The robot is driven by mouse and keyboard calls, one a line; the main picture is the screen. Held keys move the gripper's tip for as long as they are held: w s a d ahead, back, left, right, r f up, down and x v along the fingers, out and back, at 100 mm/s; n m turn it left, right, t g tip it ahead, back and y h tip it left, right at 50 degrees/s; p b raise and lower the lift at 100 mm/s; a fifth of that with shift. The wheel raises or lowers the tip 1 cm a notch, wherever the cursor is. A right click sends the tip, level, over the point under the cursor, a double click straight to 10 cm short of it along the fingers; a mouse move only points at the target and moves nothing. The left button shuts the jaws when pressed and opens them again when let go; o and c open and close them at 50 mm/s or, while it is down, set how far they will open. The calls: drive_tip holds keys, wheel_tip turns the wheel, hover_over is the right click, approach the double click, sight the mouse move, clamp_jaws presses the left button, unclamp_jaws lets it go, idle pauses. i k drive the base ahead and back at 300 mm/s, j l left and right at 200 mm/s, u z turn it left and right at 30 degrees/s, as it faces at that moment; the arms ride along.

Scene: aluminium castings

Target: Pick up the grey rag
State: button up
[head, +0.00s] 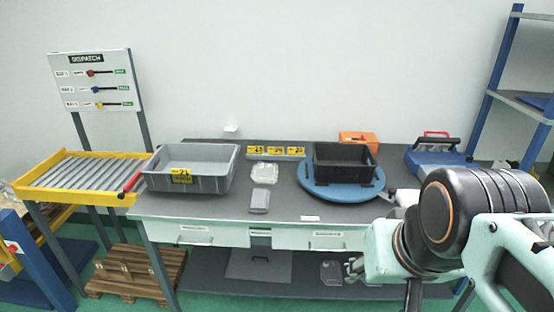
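A small grey folded piece (260,200), which looks like the grey rag, lies flat on the dark grey bench top near its front edge. It is between the grey bin and the round blue turntable, just in front of a pale casting. Only my arm's black and pale green links show at the right foreground. I cannot make out my gripper's fingers, and nothing of my arm touches the grey piece.
A grey bin (188,169) with a yellow label stands left of it, a pale casting (264,173) behind it. A black crate (344,163) stands on the blue turntable (308,187). An orange box (358,140) and blue case (433,157) are farther back. A roller stand (82,177) is left.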

sight(261, 197)
drive_tip(key=i+j, duration=0.8)
drive_tip(key=j, duration=0.15)
